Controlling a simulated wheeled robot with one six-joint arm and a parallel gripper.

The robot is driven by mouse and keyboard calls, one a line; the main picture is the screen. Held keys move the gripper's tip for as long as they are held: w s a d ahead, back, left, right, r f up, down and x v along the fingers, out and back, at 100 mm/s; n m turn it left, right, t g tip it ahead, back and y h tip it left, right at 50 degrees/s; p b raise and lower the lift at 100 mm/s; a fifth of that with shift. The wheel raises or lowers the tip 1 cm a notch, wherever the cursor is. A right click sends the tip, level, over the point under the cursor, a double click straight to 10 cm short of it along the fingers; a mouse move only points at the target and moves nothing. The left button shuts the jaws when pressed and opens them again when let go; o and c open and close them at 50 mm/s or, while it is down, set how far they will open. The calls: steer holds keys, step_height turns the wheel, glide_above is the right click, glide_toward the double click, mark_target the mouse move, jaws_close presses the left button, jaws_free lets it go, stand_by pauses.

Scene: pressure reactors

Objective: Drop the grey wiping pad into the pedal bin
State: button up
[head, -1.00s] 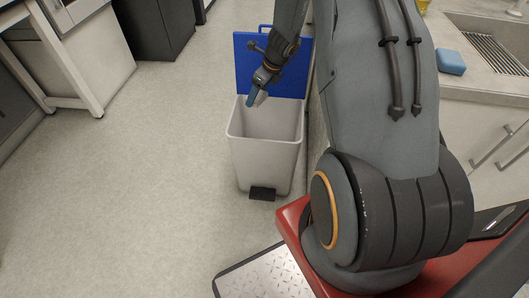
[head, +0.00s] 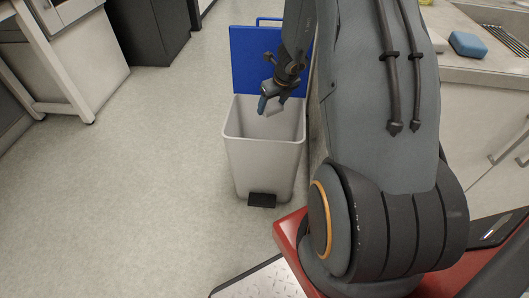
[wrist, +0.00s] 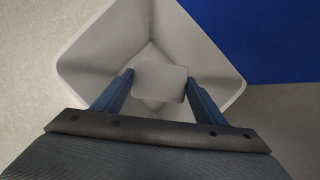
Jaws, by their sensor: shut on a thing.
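The pedal bin (head: 262,168) is a light grey open box with a dark pedal at its foot and its blue lid (head: 256,62) raised at the back. My gripper (head: 268,108) is over the bin's opening. It is shut on the grey wiping pad (wrist: 161,80), which sits between the two blue fingertips in the wrist view. Below the pad the bin's inner walls (wrist: 100,70) and part of its floor show. In the head view the pad (head: 276,107) is small and partly hidden by the gripper.
A white-legged bench (head: 50,60) and a dark cabinet (head: 148,30) are at the back left. The floor (head: 130,190) left of the bin is clear.

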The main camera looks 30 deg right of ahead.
steer(key=shift+f+b, duration=1.4)
steer(key=shift+b, duration=0.1)
steer(key=o, duration=1.1)
steer(key=shift+r, duration=0.1)
steer(key=p+v, duration=0.4)
steer(key=v, duration=0.3)
steer(key=shift+s+r, duration=0.2)
steer(key=shift+r, duration=0.1)
